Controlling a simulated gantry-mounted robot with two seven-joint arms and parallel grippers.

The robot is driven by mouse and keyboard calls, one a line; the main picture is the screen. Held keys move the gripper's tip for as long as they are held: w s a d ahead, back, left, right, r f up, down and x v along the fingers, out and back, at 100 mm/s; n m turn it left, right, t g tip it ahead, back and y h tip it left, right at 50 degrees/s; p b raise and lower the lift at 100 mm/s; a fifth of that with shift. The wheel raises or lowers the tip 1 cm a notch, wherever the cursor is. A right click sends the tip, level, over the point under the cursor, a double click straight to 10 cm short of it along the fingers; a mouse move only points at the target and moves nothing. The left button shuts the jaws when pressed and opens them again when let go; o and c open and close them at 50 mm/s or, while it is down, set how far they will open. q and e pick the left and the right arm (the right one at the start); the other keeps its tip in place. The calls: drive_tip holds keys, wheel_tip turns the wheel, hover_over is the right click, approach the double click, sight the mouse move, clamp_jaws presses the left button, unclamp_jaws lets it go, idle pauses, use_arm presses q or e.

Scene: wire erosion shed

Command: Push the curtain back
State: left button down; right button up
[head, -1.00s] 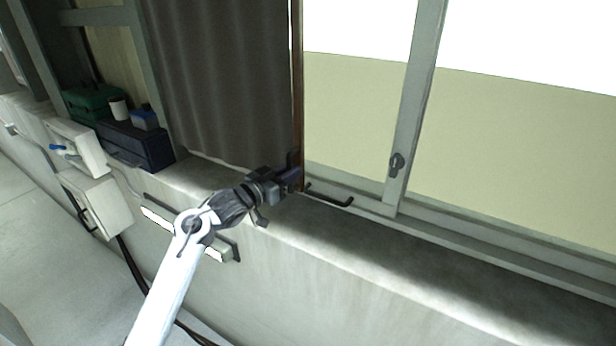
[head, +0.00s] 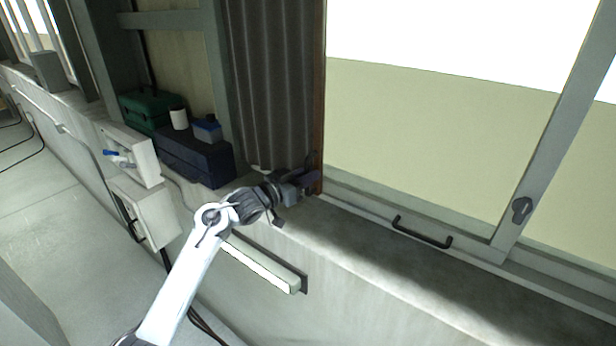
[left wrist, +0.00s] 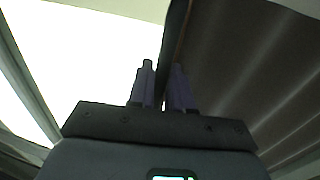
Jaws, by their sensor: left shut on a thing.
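The curtain (head: 272,80) is dark grey-brown with vertical folds and hangs at the left part of the window. Its right edge is a brown upright strip (head: 319,100). My left gripper (head: 312,182) is at the lower end of this edge, just above the sill, and is shut on it. In the left wrist view the two purple fingers (left wrist: 163,88) stand on either side of the dark curtain edge (left wrist: 174,45), with the curtain folds (left wrist: 240,70) to the right. My right gripper is not in view.
The window (head: 440,110) right of the curtain is uncovered. Left of the curtain stand a dark blue box (head: 195,158), a blue-lidded container (head: 207,130), a white cup (head: 179,119) and a green case (head: 146,110).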

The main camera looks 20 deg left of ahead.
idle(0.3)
use_arm(q)
drive_tip(key=c, duration=1.2)
unclamp_jaws()
drive_tip(key=shift+s+a+f, duration=0.1)
drive_tip(key=shift+b+v, duration=1.55)
drive_tip(key=shift+v, duration=3.7)
